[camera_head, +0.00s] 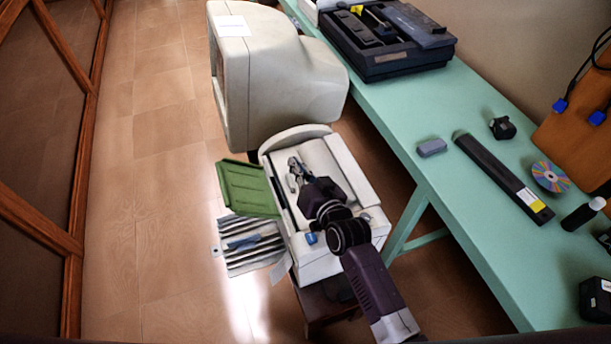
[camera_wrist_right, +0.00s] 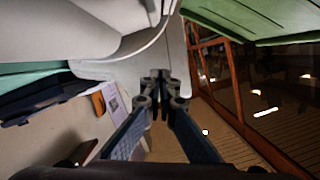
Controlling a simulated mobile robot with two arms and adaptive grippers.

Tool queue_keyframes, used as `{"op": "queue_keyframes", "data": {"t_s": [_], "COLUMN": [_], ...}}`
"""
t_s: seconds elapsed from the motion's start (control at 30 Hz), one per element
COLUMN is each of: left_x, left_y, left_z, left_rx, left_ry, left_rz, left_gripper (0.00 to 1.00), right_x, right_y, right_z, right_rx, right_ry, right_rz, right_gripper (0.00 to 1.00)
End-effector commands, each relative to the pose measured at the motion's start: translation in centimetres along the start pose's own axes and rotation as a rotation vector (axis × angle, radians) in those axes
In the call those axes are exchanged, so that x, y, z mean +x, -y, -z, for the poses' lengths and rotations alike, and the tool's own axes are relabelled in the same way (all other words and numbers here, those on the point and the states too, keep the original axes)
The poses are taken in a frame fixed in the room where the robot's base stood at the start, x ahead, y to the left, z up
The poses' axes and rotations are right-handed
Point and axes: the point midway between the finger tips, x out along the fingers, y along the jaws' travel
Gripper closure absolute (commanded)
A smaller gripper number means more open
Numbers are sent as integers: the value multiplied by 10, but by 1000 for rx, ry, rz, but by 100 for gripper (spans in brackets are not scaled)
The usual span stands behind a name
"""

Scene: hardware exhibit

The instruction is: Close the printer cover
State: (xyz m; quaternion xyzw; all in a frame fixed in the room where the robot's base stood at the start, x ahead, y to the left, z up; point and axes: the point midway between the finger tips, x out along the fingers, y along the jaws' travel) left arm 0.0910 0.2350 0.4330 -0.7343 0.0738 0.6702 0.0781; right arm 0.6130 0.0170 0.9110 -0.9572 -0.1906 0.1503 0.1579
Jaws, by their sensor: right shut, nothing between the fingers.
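The white printer (camera_head: 318,262) stands low beside the table in the head view. A green panel (camera_head: 248,190) sticks out from its left side; it also shows at the top right of the right wrist view (camera_wrist_right: 255,18). I cannot tell for certain which part is the cover. My right gripper (camera_head: 294,167) is over the printer's top, right of the green panel, and hides part of it. In the right wrist view its fingertips (camera_wrist_right: 160,76) are together with nothing between them. Whether they touch the printer is unclear. My left gripper is not in view.
A bulky white monitor (camera_head: 240,95) stands right behind the printer. The green table (camera_head: 450,190) runs along the right, holding a dark device (camera_head: 385,40), a long black bar (camera_head: 500,175) and a disc (camera_head: 550,176). A striped sheet (camera_head: 250,245) sticks out at left. The floor at left is clear.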

Motion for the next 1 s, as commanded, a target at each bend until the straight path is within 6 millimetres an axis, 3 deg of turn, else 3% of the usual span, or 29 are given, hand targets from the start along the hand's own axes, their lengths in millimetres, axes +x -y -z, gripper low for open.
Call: {"op": "queue_keyframes", "data": {"t_s": [0.03,0.17,0.2,0.6,0.8,1.0], "left_x": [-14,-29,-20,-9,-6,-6], "left_y": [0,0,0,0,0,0], "left_z": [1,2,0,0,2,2], "left_rx": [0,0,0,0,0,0], "left_ry": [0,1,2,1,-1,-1], "left_rz": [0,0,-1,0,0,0], "left_gripper": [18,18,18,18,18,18], "right_x": [-1,-2,-11,-78,-96,-100], "right_y": [4,7,5,11,13,14], "right_z": [15,31,21,21,21,22], "right_rx": [0,0,1,-1,0,0], "right_ry": [-1,0,3,1,1,0], "right_rz": [0,-2,-2,-2,-1,-1], "right_gripper": [100,100,100,100,100,100]}}
